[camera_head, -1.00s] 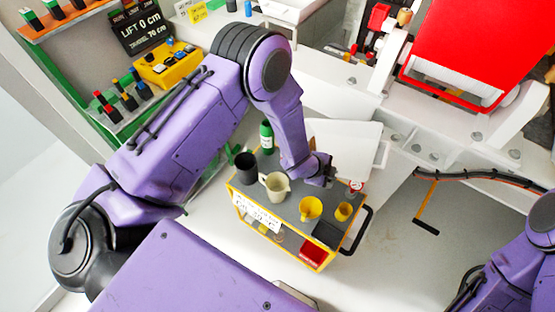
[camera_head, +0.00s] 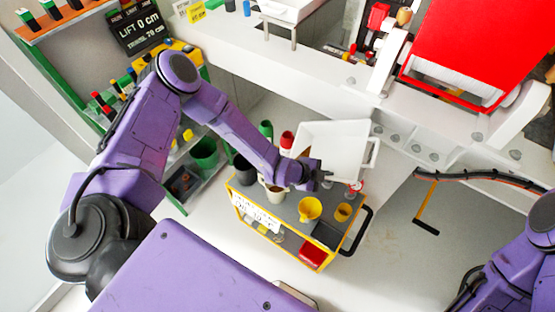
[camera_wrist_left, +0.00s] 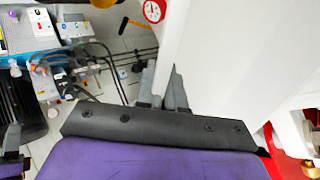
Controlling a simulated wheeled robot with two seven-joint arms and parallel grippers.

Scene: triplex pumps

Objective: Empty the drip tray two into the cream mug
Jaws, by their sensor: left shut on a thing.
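The white drip tray (camera_head: 345,140) is held up over the back of the yellow-edged cart, tilted with its inside showing. A brown patch shows at its left edge near my gripper; I cannot tell whether it is liquid. My left gripper (camera_head: 318,176) is shut on the tray's near edge. In the left wrist view the fingers (camera_wrist_left: 162,95) meet the tray's white wall (camera_wrist_left: 215,60). The cream mug (camera_head: 275,193) stands on the cart, mostly hidden by my left forearm. My right gripper is out of view; only its arm shows at the right edge.
A green bottle (camera_head: 266,130) and a red-topped one (camera_head: 287,140) stand close behind. The white pump frame (camera_head: 420,140) rises at the back right.

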